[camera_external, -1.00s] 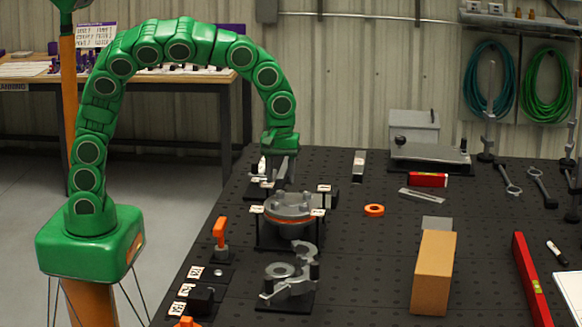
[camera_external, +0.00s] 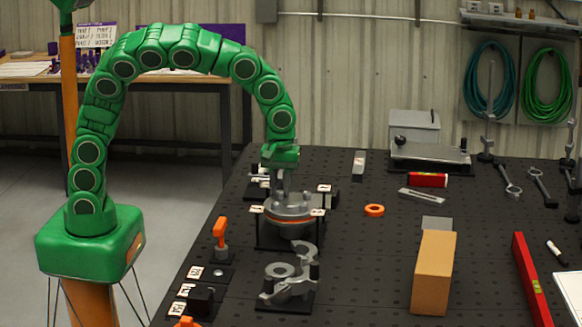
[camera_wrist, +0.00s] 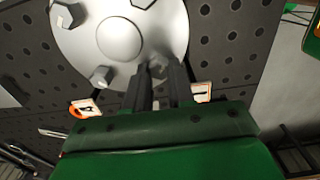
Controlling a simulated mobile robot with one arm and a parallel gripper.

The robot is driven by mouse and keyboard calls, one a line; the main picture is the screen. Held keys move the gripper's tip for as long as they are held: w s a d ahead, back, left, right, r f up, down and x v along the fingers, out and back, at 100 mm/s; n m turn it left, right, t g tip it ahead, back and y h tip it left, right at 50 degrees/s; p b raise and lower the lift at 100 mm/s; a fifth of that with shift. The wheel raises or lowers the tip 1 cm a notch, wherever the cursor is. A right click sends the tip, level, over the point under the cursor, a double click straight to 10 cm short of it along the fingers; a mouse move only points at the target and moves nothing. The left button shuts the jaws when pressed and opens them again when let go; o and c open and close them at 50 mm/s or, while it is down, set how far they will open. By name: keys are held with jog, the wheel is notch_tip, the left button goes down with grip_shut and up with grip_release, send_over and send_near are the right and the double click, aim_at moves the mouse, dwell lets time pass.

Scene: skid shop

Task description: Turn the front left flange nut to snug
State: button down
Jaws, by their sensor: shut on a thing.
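The round grey flange (camera_external: 290,214) with an orange band stands on a black stand on the bench. Its round face (camera_wrist: 120,38) with a raised centre shows in the wrist view. My gripper (camera_external: 279,196) points down at the flange's far left part. In the wrist view, my gripper (camera_wrist: 158,72) has its fingers close together around a nut (camera_wrist: 156,66) at the flange's edge, which they partly hide. Other nuts (camera_wrist: 102,76) around the face are clear of the fingers. Which nut is labelled front left cannot be read.
Small white cards (camera_external: 317,212) stand around the flange. A grey clamp-like fixture (camera_external: 285,277) sits in front, and an orange-handled tool (camera_external: 220,235) stands at left.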

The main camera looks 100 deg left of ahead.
jog(key=shift+m, duration=0.3)
jog(key=m, duration=0.5)
jog(key=shift+w, duration=0.1)
jog(key=m, duration=0.6)
jog(key=shift+w+d, duration=0.1)
jog(key=shift+r, duration=0.1)
dwell(0.5)
jog(key=c, duration=1)
grip_release()
jog(key=shift+o, duration=0.2)
